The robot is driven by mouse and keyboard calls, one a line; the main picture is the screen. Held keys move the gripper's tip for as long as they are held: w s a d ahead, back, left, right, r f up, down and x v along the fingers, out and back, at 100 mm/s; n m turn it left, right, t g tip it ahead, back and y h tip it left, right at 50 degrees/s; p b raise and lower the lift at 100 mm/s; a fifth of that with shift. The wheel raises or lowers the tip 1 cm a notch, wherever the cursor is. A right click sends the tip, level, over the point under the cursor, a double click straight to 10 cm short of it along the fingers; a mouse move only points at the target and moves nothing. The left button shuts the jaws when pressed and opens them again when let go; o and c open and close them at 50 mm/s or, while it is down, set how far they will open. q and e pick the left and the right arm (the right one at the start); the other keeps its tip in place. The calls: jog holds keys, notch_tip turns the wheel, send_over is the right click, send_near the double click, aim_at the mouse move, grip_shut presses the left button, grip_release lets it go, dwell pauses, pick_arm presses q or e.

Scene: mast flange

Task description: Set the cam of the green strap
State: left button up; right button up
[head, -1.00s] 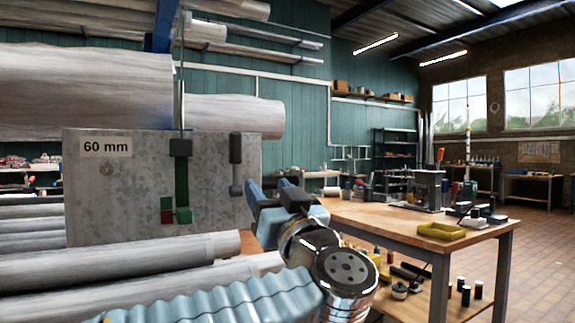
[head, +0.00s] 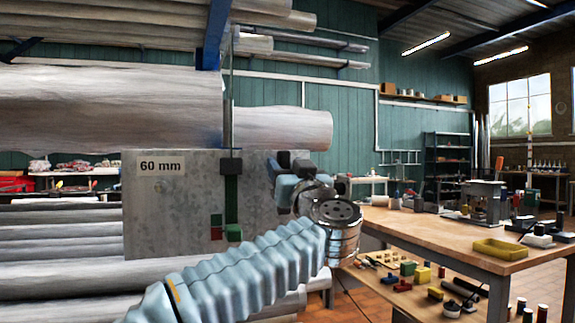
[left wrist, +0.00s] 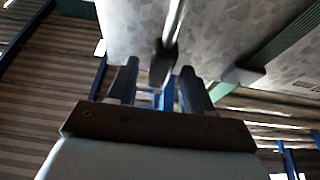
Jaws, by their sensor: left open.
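The green strap (head: 232,200) hangs down the front of the grey 60 mm plate (head: 165,215). A dark block sits at its top and a green block (head: 233,232) at its lower end; which is the cam I cannot tell. A red and green tag (head: 216,227) is beside it. My left gripper (head: 289,165) is open at the plate's right side, right of the strap. In the left wrist view, a dark-ended rod (left wrist: 163,62) lies between its fingers, and the strap (left wrist: 285,45) is off to the right. Contact with the rod cannot be told. My right gripper is not in view.
Long grey pipes (head: 60,238) lie below and left of the plate, and large pipes (head: 110,105) rest above it. A wooden workbench (head: 430,232) with a yellow tray (head: 499,248) stands at the right. Open floor shows beyond it.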

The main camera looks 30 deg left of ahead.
pick_arm(q)
grip_shut()
dwell(0.3)
